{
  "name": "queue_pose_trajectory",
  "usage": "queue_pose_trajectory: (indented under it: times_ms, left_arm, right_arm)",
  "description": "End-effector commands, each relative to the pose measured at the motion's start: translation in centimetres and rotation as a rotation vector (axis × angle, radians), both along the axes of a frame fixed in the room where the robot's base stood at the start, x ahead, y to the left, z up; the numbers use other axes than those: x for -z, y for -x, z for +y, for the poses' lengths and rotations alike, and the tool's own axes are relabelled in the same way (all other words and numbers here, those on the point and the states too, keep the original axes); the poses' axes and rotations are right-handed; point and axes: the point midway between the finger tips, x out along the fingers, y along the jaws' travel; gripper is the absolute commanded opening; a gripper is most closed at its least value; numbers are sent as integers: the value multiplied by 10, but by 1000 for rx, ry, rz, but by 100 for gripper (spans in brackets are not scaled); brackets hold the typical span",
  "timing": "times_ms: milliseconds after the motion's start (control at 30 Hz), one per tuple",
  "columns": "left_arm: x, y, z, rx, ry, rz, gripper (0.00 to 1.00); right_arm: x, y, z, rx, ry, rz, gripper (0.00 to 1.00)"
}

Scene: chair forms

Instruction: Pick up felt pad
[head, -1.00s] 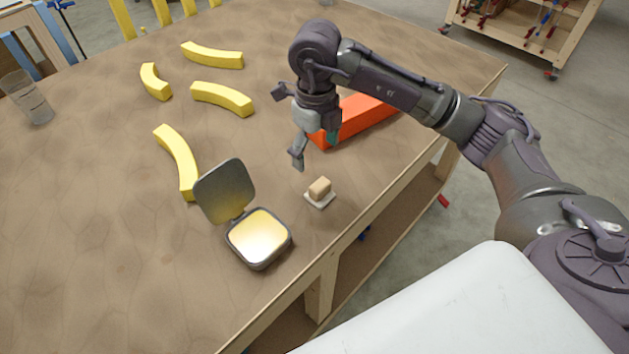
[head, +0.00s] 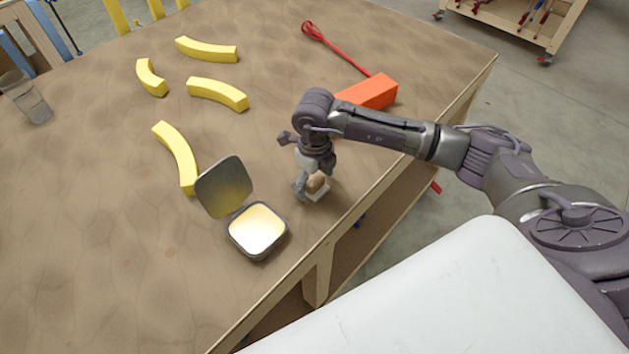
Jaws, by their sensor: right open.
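A small tan block (head: 318,181) sits on a thin pale square (head: 320,194) near the table's front edge. One of these looks to be the felt pad; I cannot tell which. My right gripper (head: 310,186) is open and points down at the tan block. One finger is on the block's left side, and the gripper partly covers the block and square. I cannot tell whether the fingers touch the block. My left gripper is not in view.
An open hinged case (head: 257,230) with a raised lid stands left of the gripper. Several yellow curved pieces (head: 178,156) lie farther left. An orange block (head: 370,92) and a red tool (head: 338,48) lie behind. A clear cup (head: 27,98) stands far left.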

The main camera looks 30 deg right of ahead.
Motion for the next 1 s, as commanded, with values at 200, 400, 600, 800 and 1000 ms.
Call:
queue_pose_trajectory:
  times_ms: [200,400,600,800,1000]
  left_arm:
    - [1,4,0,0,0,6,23]
    - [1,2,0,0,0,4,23]
    - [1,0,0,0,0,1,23]
    - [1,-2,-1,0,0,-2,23]
    - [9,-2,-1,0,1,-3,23]
  right_arm:
    - [0,0,0,0,0,0,71]
    - [0,0,0,0,0,0,38]
    - [0,0,0,0,-1,0,17]
    - [-1,0,0,0,-1,0,16]
    - [-15,-1,0,-1,-1,-4,16]
